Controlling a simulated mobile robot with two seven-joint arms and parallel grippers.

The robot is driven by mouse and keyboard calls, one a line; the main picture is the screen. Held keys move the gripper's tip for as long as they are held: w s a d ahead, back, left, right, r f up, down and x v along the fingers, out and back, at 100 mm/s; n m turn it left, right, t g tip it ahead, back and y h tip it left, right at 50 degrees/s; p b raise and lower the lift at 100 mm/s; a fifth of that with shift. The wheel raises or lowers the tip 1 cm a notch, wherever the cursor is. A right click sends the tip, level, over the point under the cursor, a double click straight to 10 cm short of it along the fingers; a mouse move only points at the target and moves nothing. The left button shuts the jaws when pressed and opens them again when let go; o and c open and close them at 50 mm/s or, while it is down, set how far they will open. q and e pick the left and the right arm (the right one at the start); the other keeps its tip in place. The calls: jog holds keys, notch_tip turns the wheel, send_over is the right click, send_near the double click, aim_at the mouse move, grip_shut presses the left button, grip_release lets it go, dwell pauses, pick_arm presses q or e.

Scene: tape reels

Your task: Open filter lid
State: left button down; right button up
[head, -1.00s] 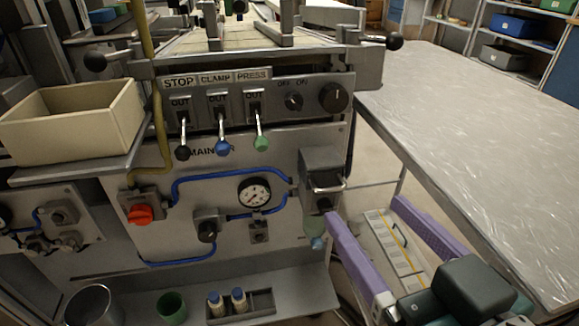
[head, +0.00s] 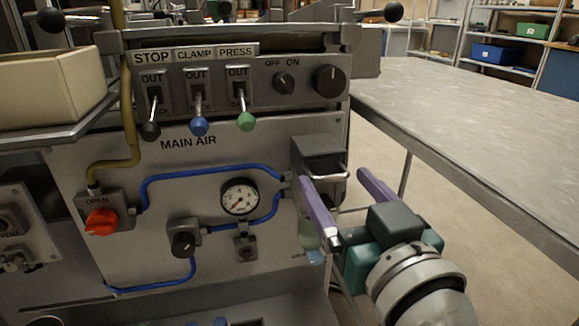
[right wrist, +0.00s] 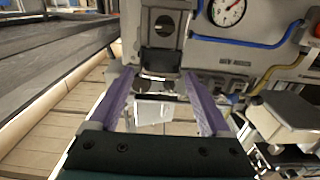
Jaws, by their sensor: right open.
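The filter housing (head: 316,153) is a dark grey box on the right side of the machine panel, with a pale metal handle (head: 331,172) on its front. A clear greenish bowl (head: 308,234) hangs below it. My right gripper (head: 340,178) is open, its two purple fingers reaching up beside the housing, the left finger overlapping its lower front in the head view. In the right wrist view the filter housing (right wrist: 160,58) lies ahead, between and beyond the fingertips (right wrist: 160,80). Nothing is between the fingers. My left gripper is out of view.
The panel holds a pressure gauge (head: 240,196), a red valve knob (head: 101,222), a black regulator knob (head: 183,242) and blue air tubes. Levers with black, blue and green balls stand above. A grey table (head: 470,130) extends at the right.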

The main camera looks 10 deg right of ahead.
jog(key=shift+w, duration=0.4)
grip_shut()
dwell(0.4)
